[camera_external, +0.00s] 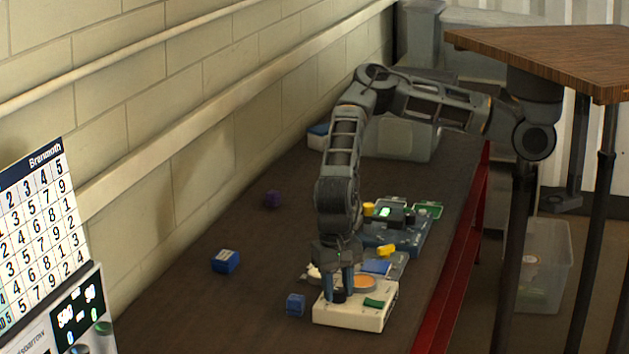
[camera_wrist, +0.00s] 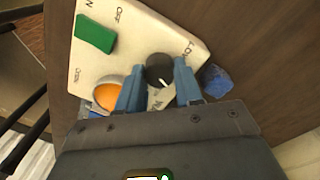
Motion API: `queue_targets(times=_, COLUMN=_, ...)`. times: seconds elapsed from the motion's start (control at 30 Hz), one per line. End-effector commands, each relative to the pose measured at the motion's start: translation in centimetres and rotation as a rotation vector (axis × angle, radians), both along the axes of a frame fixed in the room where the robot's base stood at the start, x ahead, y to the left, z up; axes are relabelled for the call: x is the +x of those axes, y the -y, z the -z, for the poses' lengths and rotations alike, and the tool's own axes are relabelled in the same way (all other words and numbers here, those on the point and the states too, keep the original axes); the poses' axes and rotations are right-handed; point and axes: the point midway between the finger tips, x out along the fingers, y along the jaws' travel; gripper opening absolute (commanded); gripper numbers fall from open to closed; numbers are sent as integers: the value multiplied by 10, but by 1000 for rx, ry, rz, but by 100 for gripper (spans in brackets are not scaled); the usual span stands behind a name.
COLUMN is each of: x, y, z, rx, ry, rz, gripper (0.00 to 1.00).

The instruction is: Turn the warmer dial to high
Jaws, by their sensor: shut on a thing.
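The warmer is a cream box (camera_external: 352,317) at the near end of the dark bench. Its black dial (camera_wrist: 159,69) with a white pointer line sits between my two blue fingers in the wrist view. My gripper (camera_external: 341,292) reaches down from above and is shut on the dial. An orange round part (camera_wrist: 108,94) and a green switch (camera_wrist: 95,33) are on the same face. Lettering beside the dial is partly covered by my fingers, so I cannot read the full dial scale or tell which setting the pointer marks.
The bench's left part is mostly clear.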

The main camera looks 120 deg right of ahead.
Motion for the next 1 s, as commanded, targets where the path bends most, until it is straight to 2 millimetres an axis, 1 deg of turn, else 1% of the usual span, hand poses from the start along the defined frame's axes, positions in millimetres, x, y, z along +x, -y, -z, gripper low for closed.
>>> queue_targets(times=0.2, x=0, y=0, z=2, rx=0, ry=1, rz=202, gripper=5)
queue_targets(times=0.5, x=0, y=1, z=1, rx=0, ry=2, rz=443, gripper=5)
queue_targets(times=0.73, x=0, y=1, z=1, rx=1, ry=1, rz=561, gripper=5)
queue_targets(times=1.0, x=-1, y=1, z=0, rx=1, ry=0, rz=622, gripper=5)
